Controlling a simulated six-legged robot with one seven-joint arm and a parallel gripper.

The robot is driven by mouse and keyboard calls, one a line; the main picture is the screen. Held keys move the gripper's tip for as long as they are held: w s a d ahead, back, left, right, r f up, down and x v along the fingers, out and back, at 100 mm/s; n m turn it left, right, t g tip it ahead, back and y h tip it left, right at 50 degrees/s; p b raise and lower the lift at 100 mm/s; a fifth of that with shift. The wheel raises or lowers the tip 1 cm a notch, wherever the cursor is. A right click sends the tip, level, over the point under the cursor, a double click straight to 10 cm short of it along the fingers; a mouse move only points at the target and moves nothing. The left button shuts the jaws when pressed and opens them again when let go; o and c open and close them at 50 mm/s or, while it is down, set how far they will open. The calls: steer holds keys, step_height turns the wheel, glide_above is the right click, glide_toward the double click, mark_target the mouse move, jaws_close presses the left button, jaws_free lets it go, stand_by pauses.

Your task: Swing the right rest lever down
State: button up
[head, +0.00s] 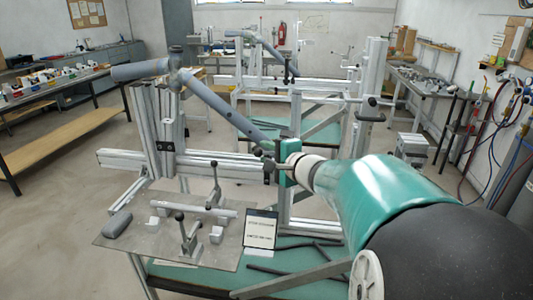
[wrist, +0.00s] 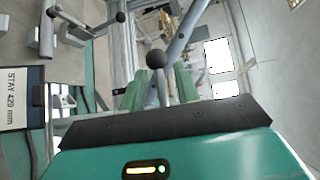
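My gripper (head: 284,164) is at the right end of the horizontal aluminium rail, in the middle of the head view. In the wrist view its two green fingers (wrist: 160,92) stand apart. A lever with a dark ball knob (wrist: 156,59) shows between them, its rod running down behind the gripper's dark edge. I take it for the right rest lever; a dark knob (head: 269,166) also shows beside the fingers in the head view. Contact between fingers and rod cannot be made out. The grey frame tube (head: 225,110) slopes down to just above the gripper.
Two upright black-knobbed clamp levers (head: 182,228) stand on the metal plate (head: 125,237) at lower left. A sign (head: 260,229) reading "STAY 420 mm" in the wrist view stands beside it. Aluminium posts (head: 296,120) rise just behind my gripper. Dark rods (head: 300,243) lie on the green bench.

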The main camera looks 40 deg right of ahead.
steer(key=shift+w, duration=0.3)
jaws_close()
steer(key=shift+f, duration=0.1)
